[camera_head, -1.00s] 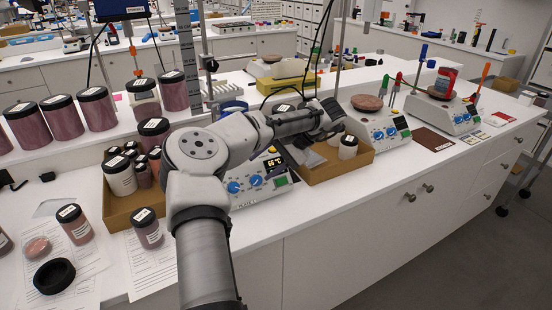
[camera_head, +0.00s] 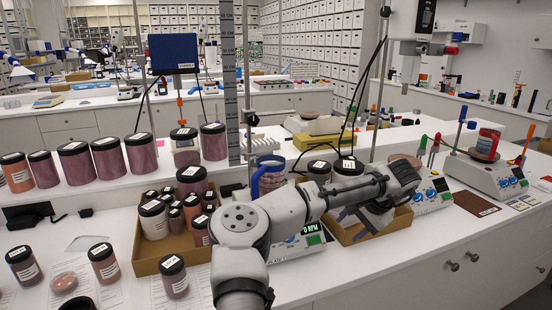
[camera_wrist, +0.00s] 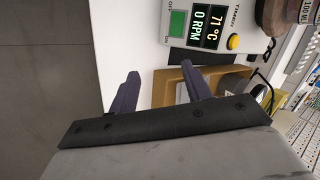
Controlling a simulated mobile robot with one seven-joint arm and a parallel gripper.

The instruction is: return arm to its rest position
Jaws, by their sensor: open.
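My arm (camera_head: 290,212) reaches from the bottom of the head view to the right across the bench. My gripper (camera_head: 358,218) is at its end, over the right-hand cardboard tray (camera_head: 377,232), fingers pointing down and to the left. In the wrist view the two dark fingers (camera_wrist: 162,88) stand well apart with nothing between them. A brown tray edge (camera_wrist: 160,88) shows behind them, and a hotplate panel (camera_wrist: 212,25) reading 71 °C and 0 RPM lies beyond. The arm hides part of the tray and of the hotplate beside it.
A left tray (camera_head: 150,262) holds several black-lidded jars. More jars (camera_head: 106,158) line the raised shelf. A tall metal post (camera_head: 229,90) rises behind my arm. Another hotplate (camera_head: 490,172) stands at right.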

